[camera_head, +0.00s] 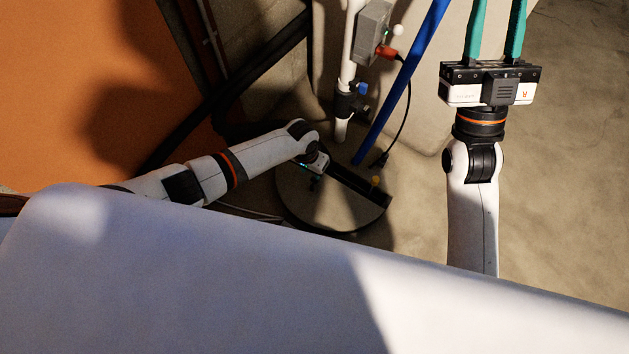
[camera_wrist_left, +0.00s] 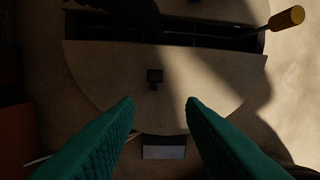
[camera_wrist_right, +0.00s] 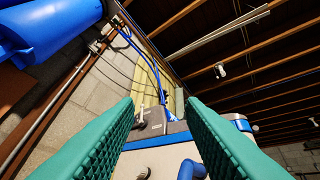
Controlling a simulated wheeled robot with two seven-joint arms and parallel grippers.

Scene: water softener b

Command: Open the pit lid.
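The round pit lid (camera_head: 340,213) lies on the floor in the middle of the head view, partly hidden by my left arm. In the left wrist view its half-round panel (camera_wrist_left: 110,70) lies flat, with a small black handle (camera_wrist_left: 154,76) near its middle. A dark slot (camera_wrist_left: 200,38) runs along the panel's straight edge. My left gripper (camera_wrist_left: 161,102) is open and empty; its teal fingers point at the panel, with the handle ahead of the gap between them. My right gripper (camera_head: 494,28) is open and empty, raised far from the lid.
A yellow-handled tool (camera_wrist_left: 285,18) lies across the slot's right end. A blue pipe (camera_head: 400,85) and a white pipe (camera_head: 347,70) stand behind the lid. A black cable (camera_head: 401,130) hangs nearby. An orange surface (camera_head: 60,90) fills the left. Open floor (camera_head: 570,160) is at right.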

